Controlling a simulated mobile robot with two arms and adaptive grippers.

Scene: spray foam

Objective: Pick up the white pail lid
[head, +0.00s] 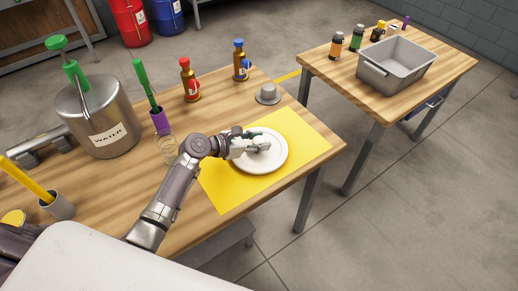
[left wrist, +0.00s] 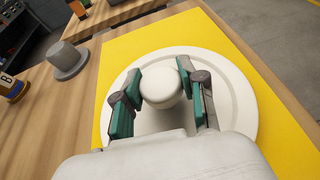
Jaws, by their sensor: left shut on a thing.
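The white pail lid (head: 271,160) is a round disc with a raised knob. It is over the yellow mat (head: 223,191) on the wooden table, and I cannot tell whether it touches the mat. In the left wrist view the lid (left wrist: 236,88) fills the middle, with its round knob (left wrist: 160,86) between my fingers. My left gripper (head: 258,143) is over the lid, shut on its knob; its green-padded fingers (left wrist: 158,92) flank the knob on both sides. My right gripper is not in view.
A grey hat-shaped piece (head: 268,94) stands behind the mat. Red (head: 190,82) and blue-topped (head: 241,62) bottles, a clear glass (head: 168,148) and a metal WATER tank (head: 98,118) stand left. A second table holds a grey bin (head: 397,65).

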